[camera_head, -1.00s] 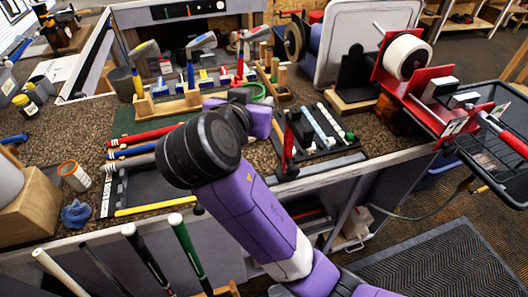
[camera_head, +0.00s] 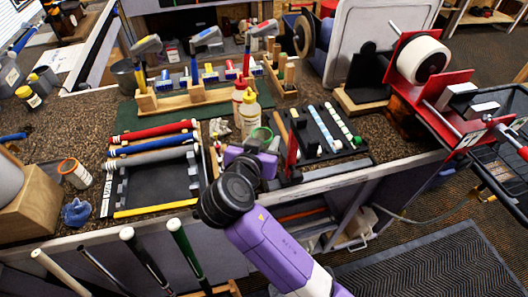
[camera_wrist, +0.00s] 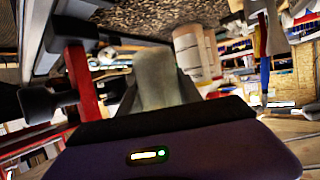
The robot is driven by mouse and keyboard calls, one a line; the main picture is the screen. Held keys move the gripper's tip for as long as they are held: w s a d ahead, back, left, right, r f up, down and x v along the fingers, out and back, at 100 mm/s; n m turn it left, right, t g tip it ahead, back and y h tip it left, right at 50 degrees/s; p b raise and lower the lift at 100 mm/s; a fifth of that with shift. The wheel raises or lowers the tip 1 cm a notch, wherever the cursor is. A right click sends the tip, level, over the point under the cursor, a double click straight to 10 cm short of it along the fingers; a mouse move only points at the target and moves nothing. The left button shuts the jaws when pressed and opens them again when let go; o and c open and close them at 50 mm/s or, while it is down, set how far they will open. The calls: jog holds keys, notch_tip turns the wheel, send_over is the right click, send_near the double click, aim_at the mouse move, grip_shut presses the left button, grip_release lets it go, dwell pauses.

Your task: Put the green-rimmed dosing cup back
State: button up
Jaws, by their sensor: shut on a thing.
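The green-rimmed dosing cup (camera_head: 263,132) shows in the head view as a green ring at the far end of my purple gripper (camera_head: 256,147). My gripper is shut on it, near the front part of the bench, just in front of two bottles. In the wrist view a pale, blurred, translucent shape, seemingly the cup (camera_wrist: 160,78), stands straight ahead of my gripper (camera_wrist: 160,105). Most of the cup's body is hidden by my gripper in the head view. I cannot tell its height above the bench.
A grip tray (camera_head: 150,182) lies left. Hammers stand in a wooden rack (camera_head: 170,100).

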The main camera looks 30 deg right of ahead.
jog(key=shift+f, duration=2.6)
jog(key=shift+f, duration=0.1)
jog(key=o, duration=1.4)
jog(key=shift+c, duration=0.2)
jog(key=shift+r+p, duration=0.2)
jog(key=shift+p, duration=0.1)
jog(key=b+v, duration=0.2)
jog(key=v, duration=1)
jog(key=shift+a, duration=0.1)
